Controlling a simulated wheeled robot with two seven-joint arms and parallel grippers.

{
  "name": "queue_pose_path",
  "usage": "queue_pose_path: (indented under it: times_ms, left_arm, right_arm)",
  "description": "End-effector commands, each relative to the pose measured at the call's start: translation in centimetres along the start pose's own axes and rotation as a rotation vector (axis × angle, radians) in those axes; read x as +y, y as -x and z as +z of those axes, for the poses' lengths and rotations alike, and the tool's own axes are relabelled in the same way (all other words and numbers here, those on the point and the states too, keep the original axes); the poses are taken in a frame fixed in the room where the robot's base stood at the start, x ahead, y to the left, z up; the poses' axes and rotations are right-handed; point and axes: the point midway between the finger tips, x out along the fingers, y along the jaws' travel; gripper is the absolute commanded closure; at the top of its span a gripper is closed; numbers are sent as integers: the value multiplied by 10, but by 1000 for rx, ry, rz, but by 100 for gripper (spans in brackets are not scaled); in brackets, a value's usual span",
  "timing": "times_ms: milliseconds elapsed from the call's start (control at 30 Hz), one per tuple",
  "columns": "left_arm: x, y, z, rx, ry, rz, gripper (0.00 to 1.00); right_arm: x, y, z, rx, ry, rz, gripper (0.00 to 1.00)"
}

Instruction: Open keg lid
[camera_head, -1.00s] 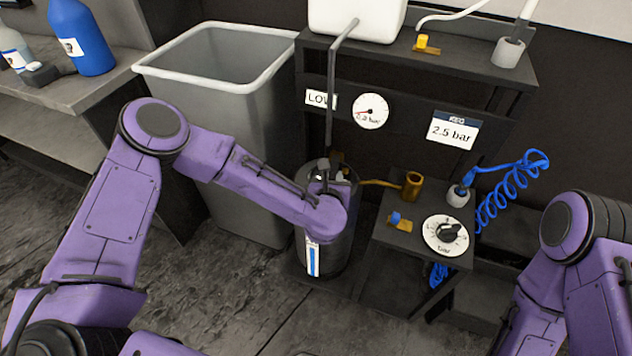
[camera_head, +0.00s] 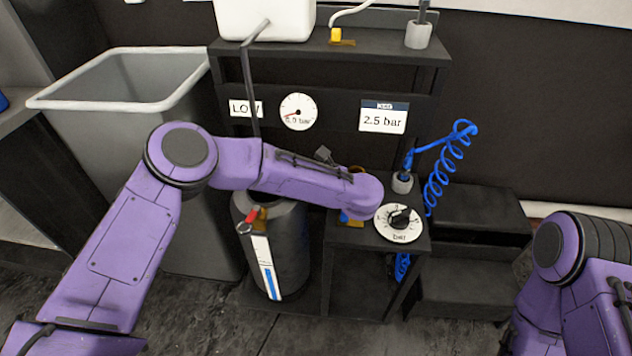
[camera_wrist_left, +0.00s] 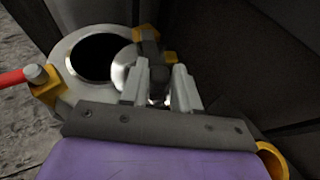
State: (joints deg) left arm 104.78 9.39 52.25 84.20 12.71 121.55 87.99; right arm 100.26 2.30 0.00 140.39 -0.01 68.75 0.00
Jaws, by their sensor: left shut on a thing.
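The keg is a dark cylinder (camera_head: 285,260) with a grey top and a white-and-blue strip label, standing below the shelf unit in the head view. The left wrist view looks onto its pale metal rim (camera_wrist_left: 70,52) and a dark round opening (camera_wrist_left: 97,57). A shiny rounded metal piece, apparently the lid (camera_wrist_left: 123,62), is beside the opening, partly covering its edge. My left gripper (camera_wrist_left: 160,78) is shut on it, apparently at its dark grip; the fingers hide the exact contact. In the head view my purple wrist hides this gripper. My right gripper is outside the views.
A red-handled brass valve (camera_wrist_left: 40,82) sits at the keg's side. A dial stand (camera_head: 398,222) with a brass cup (camera_wrist_left: 272,160) is right of the keg. The gauge (camera_head: 298,112) hangs above. A grey bin (camera_head: 120,105) stands left, a blue coiled hose (camera_head: 445,165) right.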

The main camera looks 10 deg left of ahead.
Motion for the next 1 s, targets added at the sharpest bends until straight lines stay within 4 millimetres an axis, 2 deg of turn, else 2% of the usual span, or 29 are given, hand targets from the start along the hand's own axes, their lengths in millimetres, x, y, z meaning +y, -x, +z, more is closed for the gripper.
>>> queue_pose_path:
  times_ms: [633, 667, 700, 733, 1000]
  left_arm:
    - [-3, -6, 6, -7, 5, 1, 100]
    - [-3, -6, 6, -7, 5, 1, 66]
    - [-3, -6, 6, -7, 5, 1, 52]
    - [-3, -6, 6, -7, 5, 2, 49]
    - [-2, -5, 4, -4, 4, 5, 49]
  right_arm:
    - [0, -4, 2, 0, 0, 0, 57]
    - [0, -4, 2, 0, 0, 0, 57]
    - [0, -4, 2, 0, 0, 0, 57]
    - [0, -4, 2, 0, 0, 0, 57]
    - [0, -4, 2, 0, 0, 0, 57]
